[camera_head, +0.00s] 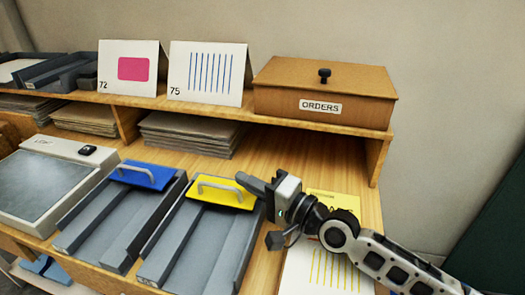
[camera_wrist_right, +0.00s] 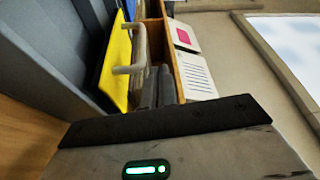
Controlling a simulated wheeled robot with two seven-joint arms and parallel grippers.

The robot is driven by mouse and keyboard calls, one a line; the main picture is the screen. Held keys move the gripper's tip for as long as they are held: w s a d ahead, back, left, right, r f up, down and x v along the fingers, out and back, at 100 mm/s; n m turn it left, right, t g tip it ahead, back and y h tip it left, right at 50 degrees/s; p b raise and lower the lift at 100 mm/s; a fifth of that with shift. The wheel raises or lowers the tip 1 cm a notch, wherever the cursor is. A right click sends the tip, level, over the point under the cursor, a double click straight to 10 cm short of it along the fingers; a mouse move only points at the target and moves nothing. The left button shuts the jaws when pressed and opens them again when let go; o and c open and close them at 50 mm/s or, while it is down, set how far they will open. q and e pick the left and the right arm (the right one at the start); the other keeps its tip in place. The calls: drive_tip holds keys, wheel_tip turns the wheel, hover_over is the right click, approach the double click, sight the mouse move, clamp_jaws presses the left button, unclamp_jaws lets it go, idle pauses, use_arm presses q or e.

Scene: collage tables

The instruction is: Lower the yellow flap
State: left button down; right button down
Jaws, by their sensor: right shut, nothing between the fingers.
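The yellow flap (camera_head: 222,194) sits at the back end of a grey tray (camera_head: 186,245) and carries a pale bar handle (camera_head: 228,187). I cannot tell its exact tilt. In the right wrist view the yellow flap (camera_wrist_right: 116,62) and its handle (camera_wrist_right: 138,50) show just beyond my fingers. My right gripper (camera_head: 245,182) is shut and empty, at the right end of the handle and close to it. Whether it touches the handle or flap is unclear. In the right wrist view my right gripper (camera_wrist_right: 158,88) shows its dark fingers together. My left gripper is not in view.
A similar grey tray with a blue flap (camera_head: 142,176) stands to the left, beside a grey-topped device (camera_head: 40,185). Behind, a wooden shelf holds an ORDERS box (camera_head: 320,85) and two cards (camera_head: 205,72). Yellow-striped paper (camera_head: 325,270) lies beneath my right arm.

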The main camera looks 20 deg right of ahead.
drive_tip(key=shift+f, duration=0.1)
idle(0.5)
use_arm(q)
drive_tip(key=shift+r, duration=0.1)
